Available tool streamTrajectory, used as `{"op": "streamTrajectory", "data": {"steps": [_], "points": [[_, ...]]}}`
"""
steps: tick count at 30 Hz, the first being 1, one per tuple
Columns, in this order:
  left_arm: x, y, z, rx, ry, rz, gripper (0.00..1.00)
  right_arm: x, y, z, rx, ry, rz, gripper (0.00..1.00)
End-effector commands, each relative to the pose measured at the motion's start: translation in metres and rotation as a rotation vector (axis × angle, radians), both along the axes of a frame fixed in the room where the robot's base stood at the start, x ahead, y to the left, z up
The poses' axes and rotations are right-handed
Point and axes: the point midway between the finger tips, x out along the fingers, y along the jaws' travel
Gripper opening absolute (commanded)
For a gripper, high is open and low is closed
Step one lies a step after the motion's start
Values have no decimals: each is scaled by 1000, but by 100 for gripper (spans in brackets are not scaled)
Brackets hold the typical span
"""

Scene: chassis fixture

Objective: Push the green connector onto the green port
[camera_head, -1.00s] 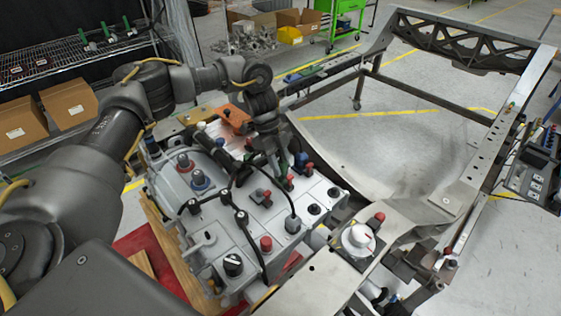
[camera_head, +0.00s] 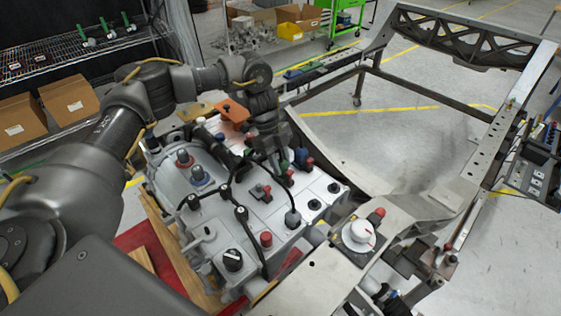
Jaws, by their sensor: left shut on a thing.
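My left gripper (camera_head: 274,157) reaches down over the back right part of the white-topped unit. It is shut on a small green connector (camera_head: 284,167), which shows just below the fingertips. Another green piece (camera_head: 301,155) stands just to the right, beside a blue and red connector (camera_head: 306,163). I cannot clearly tell the green port apart here, as the fingers and connector crowd that spot. Whether the held connector touches the port cannot be told. My right gripper is not in view.
The white-topped unit (camera_head: 222,241) carries several black, red and blue knobs and a looping black cable (camera_head: 236,192). An orange part (camera_head: 232,110) lies behind the gripper. The metal chassis frame (camera_head: 400,234) surrounds the right side, with open floor inside it.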

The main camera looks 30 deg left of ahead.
Motion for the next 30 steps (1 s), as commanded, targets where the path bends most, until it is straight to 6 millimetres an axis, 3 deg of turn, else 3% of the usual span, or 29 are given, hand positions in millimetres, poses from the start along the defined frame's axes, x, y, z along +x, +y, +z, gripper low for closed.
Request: {"op": "streamTrajectory", "data": {"steps": [9,10,15,24,30], "points": [[-1,0,-9,3,3,0,0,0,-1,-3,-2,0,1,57],[-1,1,-8,3,3,0,35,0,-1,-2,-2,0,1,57],[-1,0,-8,2,2,0,57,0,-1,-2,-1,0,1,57],[-1,0,-6,1,2,0,57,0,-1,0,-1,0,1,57],[0,0,10,2,2,0,57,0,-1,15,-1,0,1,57]]}}
